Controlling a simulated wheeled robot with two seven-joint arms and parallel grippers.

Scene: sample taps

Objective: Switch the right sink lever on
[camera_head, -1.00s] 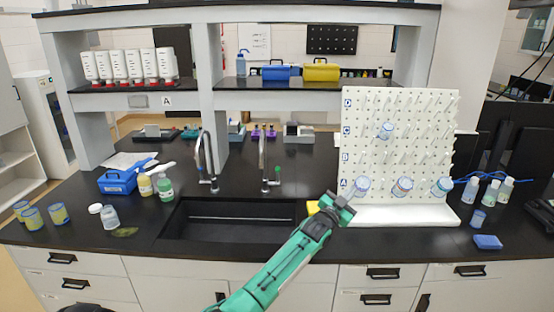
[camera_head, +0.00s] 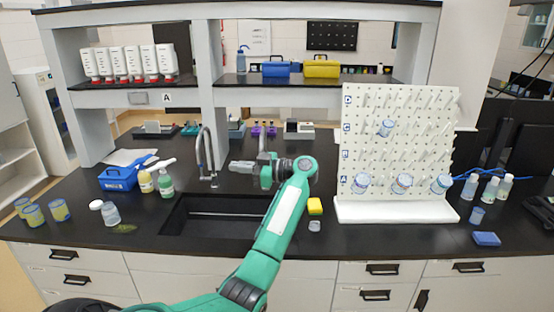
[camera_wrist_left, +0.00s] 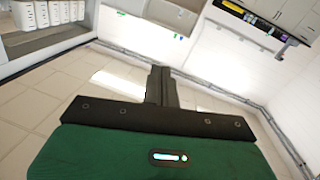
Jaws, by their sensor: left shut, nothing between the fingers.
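Two grey taps stand behind the black sink (camera_head: 215,216). The right tap (camera_head: 262,140) shows only its upper part; my left arm and gripper cover its lower part. Its lever is hidden behind them. The left tap (camera_head: 207,155) is in full view. My left gripper (camera_head: 235,166) is shut and empty, pointing left above the rear of the sink, overlapping the right tap in the head view. I cannot tell if it touches the tap. In the left wrist view, the closed fingers (camera_wrist_left: 161,85) show with nothing between them. My right gripper is not in view.
A white peg rack (camera_head: 395,210) holding several beakers stands right of the sink. Bottles (camera_head: 165,184) and a blue carrier (camera_head: 117,180) stand on the left. Shelves run above the counter.

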